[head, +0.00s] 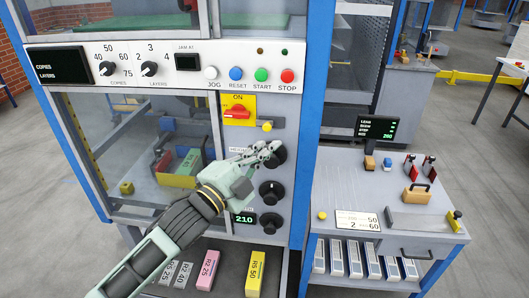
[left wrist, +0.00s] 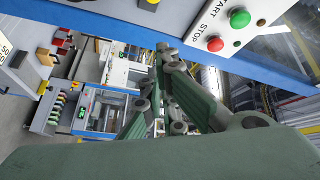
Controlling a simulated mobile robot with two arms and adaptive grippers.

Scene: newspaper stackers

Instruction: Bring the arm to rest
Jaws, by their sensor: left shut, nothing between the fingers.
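My left arm reaches in from the lower left in the head view. Its gripper (head: 272,149) is in front of the machine's control panel, over the topmost of the black knobs, and partly hides that knob. I cannot tell if it touches the knob. The fingers are closed together with nothing between them. In the left wrist view the green fingers (left wrist: 158,75) fill the middle, near the panel edge with the green and red buttons. My right gripper is not in view.
The red switch (head: 237,112) and the button row, with STOP (head: 287,76), are above the gripper. Two black knobs (head: 271,192) and a 210 display are below. A side cart (head: 330,188) with red levers stands at right. Coloured boxes (head: 254,272) stand on a low shelf.

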